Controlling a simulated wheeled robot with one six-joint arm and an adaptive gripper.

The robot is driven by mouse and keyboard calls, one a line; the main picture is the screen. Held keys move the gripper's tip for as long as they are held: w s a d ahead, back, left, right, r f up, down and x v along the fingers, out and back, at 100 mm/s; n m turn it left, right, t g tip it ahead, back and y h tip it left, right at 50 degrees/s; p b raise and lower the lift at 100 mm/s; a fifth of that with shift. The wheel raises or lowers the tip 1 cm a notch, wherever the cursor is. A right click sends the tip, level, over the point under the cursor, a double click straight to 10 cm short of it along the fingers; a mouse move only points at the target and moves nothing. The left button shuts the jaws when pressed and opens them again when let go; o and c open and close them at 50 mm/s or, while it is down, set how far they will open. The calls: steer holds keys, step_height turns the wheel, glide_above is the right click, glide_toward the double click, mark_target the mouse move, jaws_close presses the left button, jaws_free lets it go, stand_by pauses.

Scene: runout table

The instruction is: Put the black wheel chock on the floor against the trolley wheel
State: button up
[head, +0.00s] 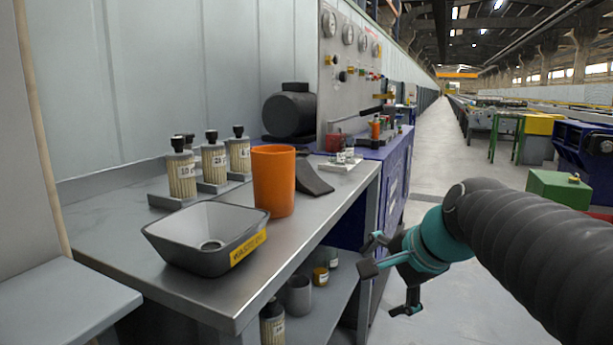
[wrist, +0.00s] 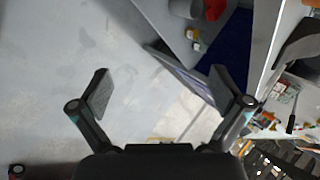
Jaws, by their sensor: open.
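A dark wedge that looks like the black wheel chock (head: 314,181) lies on the grey metal bench (head: 300,235), just behind and right of an orange cup (head: 273,182). The cup hides part of it. My gripper (head: 388,289) is off the bench's right end, lower than the bench top and apart from the wedge. In the wrist view its two fingers (wrist: 160,80) are spread wide with nothing between them, over the grey floor (wrist: 60,60). A dark shape (wrist: 298,45) at the right edge there may be the wedge; I cannot tell. I cannot make out a trolley wheel.
A grey tray (head: 200,245) with a yellow label stands at the bench front. Several labelled bottles (head: 213,158) stand behind it. A lower shelf (head: 325,295) holds small containers. A blue cabinet (head: 393,180) adjoins the bench. The aisle floor (head: 435,140) is clear.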

steer(key=w+a+r+m+t+y, duration=0.1)
steer(key=w+a+r+m+y, duration=0.1)
steer(key=w+r+m, duration=0.35)
steer(key=w+a+r+m+y, duration=0.1)
steer(key=w+a+r+m, duration=0.1)
steer(key=w, duration=0.6)
steer(key=m+t+y, duration=0.1)
steer(key=m+y, duration=0.2)
steer(key=m, duration=0.4)
glide_toward(310, 174)
steer(key=shift+m, duration=0.25)
steer(key=x, duration=0.2)
steer(key=p+x, duration=0.1)
steer(key=x, duration=0.2)
steer(key=shift+s+a+f, duration=0.15)
steer(key=shift+s+a, duration=0.1)
steer(key=shift+a, duration=0.1)
steer(key=shift+w+d+x, duration=0.15)
steer(key=shift+x, duration=1.45)
steer(key=shift+w+d+x, duration=0.15)
steer(key=shift+x, duration=1.45)
steer(key=c, duration=1.5)
steer(key=shift+o, duration=0.2)
